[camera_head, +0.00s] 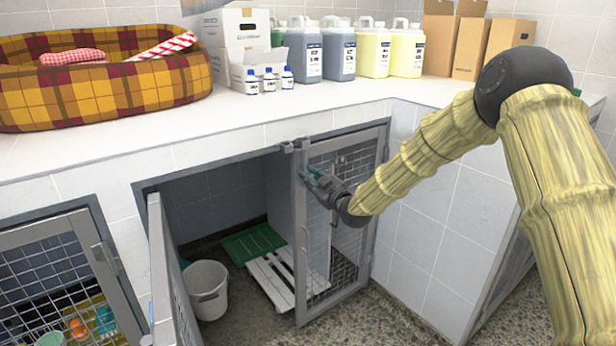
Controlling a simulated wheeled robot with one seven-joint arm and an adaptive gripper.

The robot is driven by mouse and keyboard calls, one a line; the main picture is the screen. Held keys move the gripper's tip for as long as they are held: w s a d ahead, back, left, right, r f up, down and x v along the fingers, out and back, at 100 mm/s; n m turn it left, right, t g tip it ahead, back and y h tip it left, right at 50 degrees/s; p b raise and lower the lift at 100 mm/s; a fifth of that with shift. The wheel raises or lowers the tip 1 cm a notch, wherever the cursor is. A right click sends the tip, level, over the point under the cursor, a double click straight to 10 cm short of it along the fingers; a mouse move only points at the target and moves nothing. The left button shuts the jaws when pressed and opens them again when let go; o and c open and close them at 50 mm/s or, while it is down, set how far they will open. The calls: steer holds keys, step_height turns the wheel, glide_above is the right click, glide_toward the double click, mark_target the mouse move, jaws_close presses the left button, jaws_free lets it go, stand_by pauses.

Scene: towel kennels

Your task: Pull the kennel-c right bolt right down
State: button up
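The middle kennel under the counter has two mesh doors. Its right door (379,215) stands about in line with the front. Its left door (163,265) is swung open towards me. A small grey metal fitting (292,146), which looks like a bolt, sits at the top left corner of the right door. My gripper (313,178) is at the upper left edge of that door, a little below this fitting. Its teal fingers are small and partly hidden by its own body, so I cannot tell whether they hold anything. No kennel label is readable.
Inside the kennel are a white bucket (208,290), a white slatted board (268,280) and a green slatted mat (252,243). Another mesh door (97,262) stands at the lower left. The counter (150,150) above carries a plaid pet bed (110,95), boxes and several bottles.

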steer(key=o, duration=0.4)
steer(key=shift+a+f, duration=0.1)
steer(key=shift+f, duration=0.2)
steer(key=shift+r, duration=0.15)
steer(key=v, duration=1.2)
